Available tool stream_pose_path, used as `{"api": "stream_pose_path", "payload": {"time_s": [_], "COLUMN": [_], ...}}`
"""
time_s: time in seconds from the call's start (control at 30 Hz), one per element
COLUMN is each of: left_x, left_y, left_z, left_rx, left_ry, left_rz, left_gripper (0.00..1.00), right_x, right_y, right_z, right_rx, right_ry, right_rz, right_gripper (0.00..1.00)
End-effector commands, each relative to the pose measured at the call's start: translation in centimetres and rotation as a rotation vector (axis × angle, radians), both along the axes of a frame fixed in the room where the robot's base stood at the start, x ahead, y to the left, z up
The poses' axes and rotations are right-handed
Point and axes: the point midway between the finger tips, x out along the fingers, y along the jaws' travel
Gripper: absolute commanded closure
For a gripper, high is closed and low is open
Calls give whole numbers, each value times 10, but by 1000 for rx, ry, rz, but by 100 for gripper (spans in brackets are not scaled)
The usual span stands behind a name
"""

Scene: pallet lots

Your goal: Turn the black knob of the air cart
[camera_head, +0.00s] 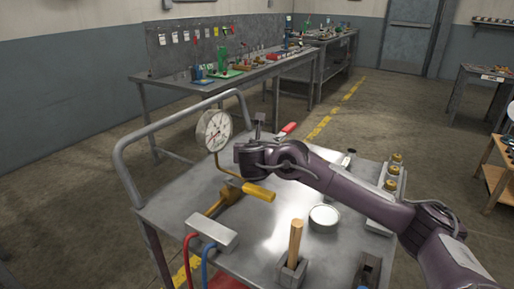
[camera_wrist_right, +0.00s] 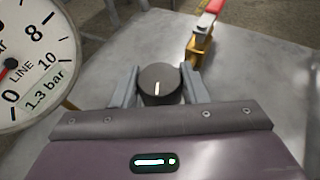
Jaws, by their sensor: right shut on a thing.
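The black knob (camera_wrist_right: 160,80) shows in the right wrist view, with a pale pointer mark that is nearly upright in the picture. My right gripper (camera_wrist_right: 158,88) is shut on it, one grey finger on each side. In the head view my right gripper (camera_head: 252,148) is over the far part of the air cart (camera_head: 170,205), and its own wrist largely hides the knob. A round white gauge (camera_head: 214,130) stands to its left. In the wrist view the gauge (camera_wrist_right: 30,65) is marked LINE and 1.3 bar, with a red needle. My left gripper is out of view.
A yellow lever (camera_head: 259,192) is just below my right wrist. A red-handled valve (camera_wrist_right: 202,45) stands beyond the knob. The cart top also holds a round white dish (camera_head: 324,216), a wooden handle (camera_head: 296,240) and brass fittings (camera_head: 393,170). A bent rail (camera_head: 125,165) edges its left side.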

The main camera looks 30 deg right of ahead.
Motion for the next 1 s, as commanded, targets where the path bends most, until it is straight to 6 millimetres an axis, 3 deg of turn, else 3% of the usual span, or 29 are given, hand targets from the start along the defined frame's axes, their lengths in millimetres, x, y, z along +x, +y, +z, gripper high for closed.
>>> {"api": "stream_pose_path", "payload": {"time_s": [0.4,0.97,1.0], "left_x": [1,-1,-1], "left_y": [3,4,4], "left_z": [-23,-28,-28], "left_rx": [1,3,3], "left_ry": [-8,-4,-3], "left_rz": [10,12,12], "left_gripper": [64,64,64], "right_x": [0,0,0], "right_y": [1,0,0], "right_z": [0,-1,-1], "right_rx": [-1,-2,-1], "right_ry": [2,4,3], "right_rz": [-190,-217,-216], "right_gripper": [83,83,55]}}
